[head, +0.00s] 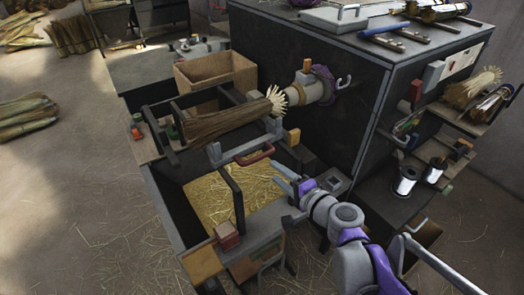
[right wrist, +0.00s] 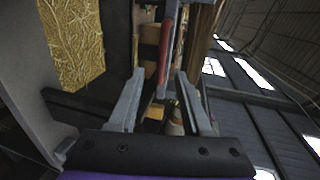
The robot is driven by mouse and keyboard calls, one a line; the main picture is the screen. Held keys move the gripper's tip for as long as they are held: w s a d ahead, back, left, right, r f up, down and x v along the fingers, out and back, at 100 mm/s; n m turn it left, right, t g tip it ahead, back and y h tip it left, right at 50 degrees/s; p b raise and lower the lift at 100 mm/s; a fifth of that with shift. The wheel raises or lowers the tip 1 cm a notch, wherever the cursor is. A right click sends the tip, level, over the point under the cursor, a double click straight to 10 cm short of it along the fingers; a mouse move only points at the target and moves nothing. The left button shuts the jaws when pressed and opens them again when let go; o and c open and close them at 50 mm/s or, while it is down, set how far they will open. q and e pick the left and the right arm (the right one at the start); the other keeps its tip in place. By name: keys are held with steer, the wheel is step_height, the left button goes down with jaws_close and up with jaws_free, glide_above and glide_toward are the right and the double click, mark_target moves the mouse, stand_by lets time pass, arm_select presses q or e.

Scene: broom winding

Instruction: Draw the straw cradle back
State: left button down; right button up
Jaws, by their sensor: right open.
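The straw cradle is a grey U-shaped bracket (head: 214,154) with a red handle (head: 255,155) at its front. A long straw bundle (head: 215,122) lies across it, its pale cut end by the machine's spindle (head: 310,88). My right gripper (head: 283,179) is open, a little right of and below the red handle. In the right wrist view its two fingers (right wrist: 160,95) stand apart, with the red handle (right wrist: 166,50) beyond the gap between their tips; no contact shows. My left gripper is not in view.
A cardboard box (head: 215,72) stands behind. The dark machine cabinet (head: 345,110) blocks the right. A wooden shelf (head: 455,122) with wire spools is farther right.

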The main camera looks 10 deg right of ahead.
mark_target(259, 159)
steer(key=b+x, duration=0.1)
steer(key=x, duration=0.9)
steer(key=shift+w+r, duration=0.1)
steer(key=shift+w, duration=0.1)
jaws_close()
steer(key=shift+s, duration=0.1)
stand_by(1.0)
